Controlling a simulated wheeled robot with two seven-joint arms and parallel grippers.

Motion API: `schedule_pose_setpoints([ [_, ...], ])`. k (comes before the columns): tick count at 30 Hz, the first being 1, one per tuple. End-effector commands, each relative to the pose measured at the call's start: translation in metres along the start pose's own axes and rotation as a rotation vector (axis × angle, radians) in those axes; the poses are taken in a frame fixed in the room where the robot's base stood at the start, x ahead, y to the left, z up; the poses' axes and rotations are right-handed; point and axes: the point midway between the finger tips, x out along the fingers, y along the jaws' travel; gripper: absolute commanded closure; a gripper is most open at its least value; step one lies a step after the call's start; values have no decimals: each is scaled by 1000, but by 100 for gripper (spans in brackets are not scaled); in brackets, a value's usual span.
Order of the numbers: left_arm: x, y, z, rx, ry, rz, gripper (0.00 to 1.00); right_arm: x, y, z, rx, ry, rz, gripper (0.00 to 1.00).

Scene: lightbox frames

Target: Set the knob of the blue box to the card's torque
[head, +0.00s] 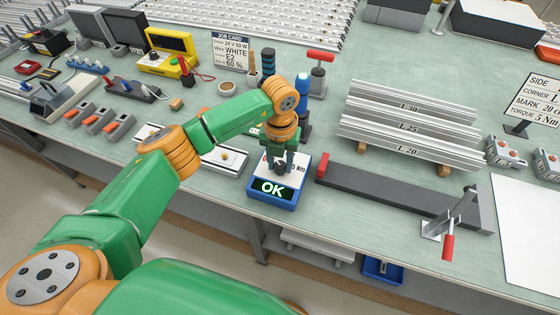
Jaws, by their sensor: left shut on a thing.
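The blue box (258,197) sits near the front edge of the bench, with a white top and a dark display reading "OK" in front. My left gripper (281,166) points down over the box top and is shut on its dark knob (279,169). The fingers hide most of the knob and part of the printed scale; "5 Nm" shows at the right of the top. The card (536,100) at the right edge reads "TORQUE 5 Nm", with its right side cut off. My right gripper is out of view.
A dark grey bar (395,194) with a red end and a clamp (450,218) lie right of the box. Aluminium profiles (405,130) are stacked behind it. A blue post stands just behind my gripper. A job card (231,51) stands at the back. A white sheet (528,225) is at right.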

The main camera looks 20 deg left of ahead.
Motion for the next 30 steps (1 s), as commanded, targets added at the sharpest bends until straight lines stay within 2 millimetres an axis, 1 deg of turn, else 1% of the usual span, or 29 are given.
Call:
schedule_pose_setpoints([
  [5, 1, 0, 0, 29, 0, 0, 100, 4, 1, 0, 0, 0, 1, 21],
  [11, 3, 0, 1, 138, -3, 0, 100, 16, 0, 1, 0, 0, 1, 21],
  [30, 3, 0, 1, 732, -3, 1, 100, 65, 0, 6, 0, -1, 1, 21],
])
